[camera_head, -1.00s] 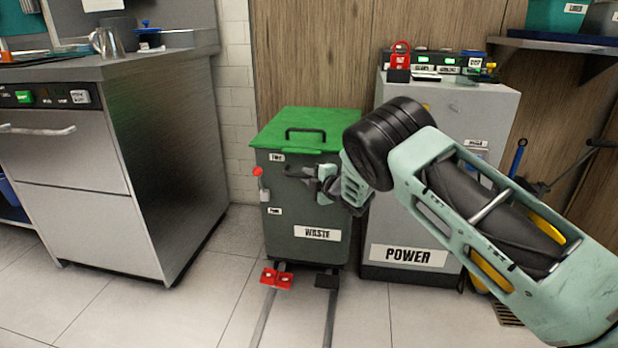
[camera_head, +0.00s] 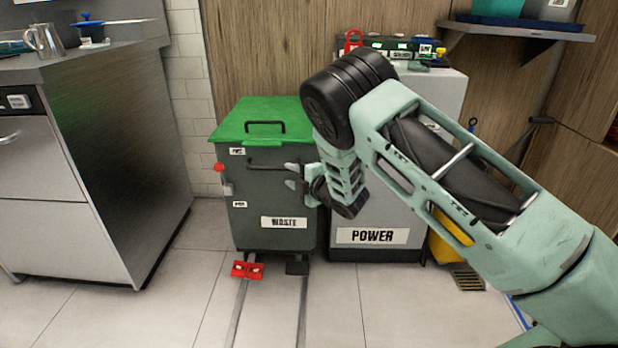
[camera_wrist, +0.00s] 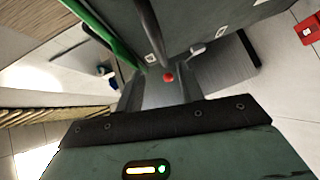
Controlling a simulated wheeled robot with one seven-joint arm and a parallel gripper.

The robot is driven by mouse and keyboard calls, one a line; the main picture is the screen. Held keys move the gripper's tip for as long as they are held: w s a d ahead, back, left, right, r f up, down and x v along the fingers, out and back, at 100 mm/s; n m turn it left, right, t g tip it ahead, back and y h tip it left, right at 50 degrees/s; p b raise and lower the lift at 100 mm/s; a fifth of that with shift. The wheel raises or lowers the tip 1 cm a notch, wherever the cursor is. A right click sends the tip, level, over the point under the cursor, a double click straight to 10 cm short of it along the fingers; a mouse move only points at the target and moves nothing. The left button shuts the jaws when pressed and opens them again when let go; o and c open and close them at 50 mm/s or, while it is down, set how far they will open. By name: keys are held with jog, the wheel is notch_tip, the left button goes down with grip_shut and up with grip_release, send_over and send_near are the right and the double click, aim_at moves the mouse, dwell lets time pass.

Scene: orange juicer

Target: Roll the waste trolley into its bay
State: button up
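The green-lidded grey waste trolley (camera_head: 270,212) stands upright against the wooden wall, beside the power cabinet. Its dark front bar (camera_head: 268,164) shows on the upper front face. Floor rails (camera_head: 238,312) run from under it toward me. A red pedal-like block (camera_head: 247,270) and a black block (camera_head: 297,267) sit at its foot. My gripper (camera_head: 291,176) is open at the right end of the bar, its fingers spread one above the other; contact cannot be told. In the wrist view, my gripper (camera_wrist: 160,88) has its fingers apart, with a red knob (camera_wrist: 168,77) seen between them and the bar (camera_wrist: 148,28) above.
The grey power cabinet (camera_head: 375,236) stands close on the trolley's right, partly behind my arm. A steel counter unit (camera_head: 120,170) stands to the left, with a floor gap between. The floor in front is clear. A shelf (camera_head: 520,32) hangs at upper right.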

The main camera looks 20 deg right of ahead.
jog(key=p+v, duration=0.1)
jog(key=v, duration=0.6)
jog(key=s+a+r+m+g+h, duration=0.2)
jog(key=s+a+r+m+g, duration=0.3)
jog(key=s, duration=0.4)
jog(key=s+a+r+m+g+h, duration=0.2)
jog(key=s+a+m+g, duration=0.1)
jog(key=s+a+m, duration=0.4)
jog(key=s+d+r+m+g+h, duration=0.1)
jog(key=s+d+r+g, duration=0.15)
jog(key=s, duration=1.15)
jog(key=s+d+r+m+g+h, duration=0.15)
jog(key=s+r+g, duration=0.25)
jog(key=s, duration=1)
notch_tip(320, 180, up, 30)
jog(key=p, duration=3.1)
jog(key=shift+w+n, duration=0.2)
jog(key=shift+n, duration=0.15)
